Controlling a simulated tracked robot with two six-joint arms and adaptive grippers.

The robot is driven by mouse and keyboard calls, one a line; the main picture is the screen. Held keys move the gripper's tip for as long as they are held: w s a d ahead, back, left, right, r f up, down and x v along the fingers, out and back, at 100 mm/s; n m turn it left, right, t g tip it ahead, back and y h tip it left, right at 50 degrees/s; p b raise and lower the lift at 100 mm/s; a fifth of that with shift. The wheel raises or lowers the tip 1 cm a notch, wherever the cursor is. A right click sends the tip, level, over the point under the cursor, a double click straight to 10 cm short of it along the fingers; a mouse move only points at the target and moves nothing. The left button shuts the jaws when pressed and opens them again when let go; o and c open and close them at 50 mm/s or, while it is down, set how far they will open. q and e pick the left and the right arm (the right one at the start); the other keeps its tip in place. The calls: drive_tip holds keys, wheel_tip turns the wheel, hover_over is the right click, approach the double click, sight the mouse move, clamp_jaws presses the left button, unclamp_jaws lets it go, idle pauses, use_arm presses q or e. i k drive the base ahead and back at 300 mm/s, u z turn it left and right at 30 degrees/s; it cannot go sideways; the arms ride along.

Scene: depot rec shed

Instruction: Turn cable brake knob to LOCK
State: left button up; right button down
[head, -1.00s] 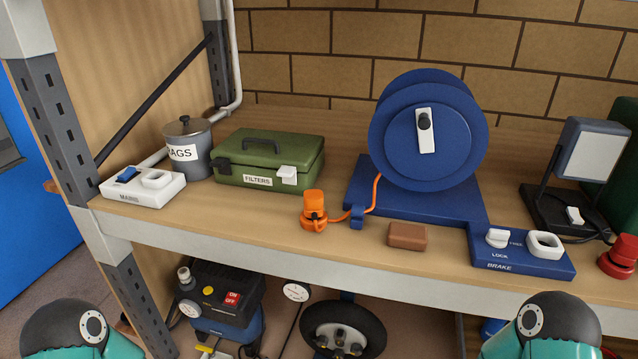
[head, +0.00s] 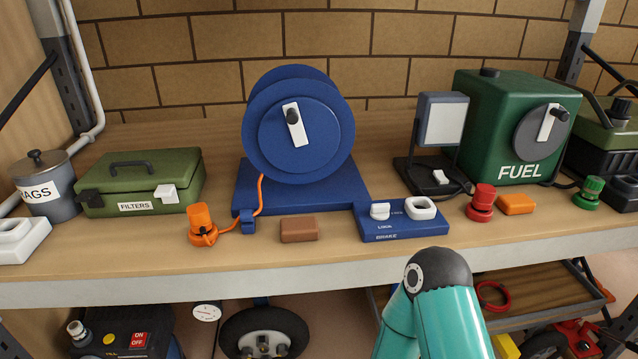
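The brake panel (head: 400,236) is a blue plate at the front of the shelf, joined to the base of the blue cable reel (head: 299,128). A small white knob (head: 380,211) stands on its left part, with the word LOCK in front of it and a small, unreadable label to its right. I cannot tell clearly which label the knob points at. A white ring-shaped piece (head: 421,208) sits on the panel's right part. Neither of my grippers is in view. Only a teal and dark link of my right arm shows, below the shelf edge.
A brown block (head: 299,229) and an orange plug (head: 202,225) lie left of the panel. A lamp (head: 440,130), red knob (head: 481,203), orange block (head: 516,204) and green fuel can (head: 510,130) stand right. The shelf's front edge runs below the panel.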

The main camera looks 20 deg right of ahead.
sight(381, 210)
drive_tip(key=u, duration=0.6)
drive_tip(key=k, duration=1.15)
drive_tip(key=z, duration=0.8)
drive_tip(key=i, duration=1.35)
drive_tip(key=u, duration=0.1)
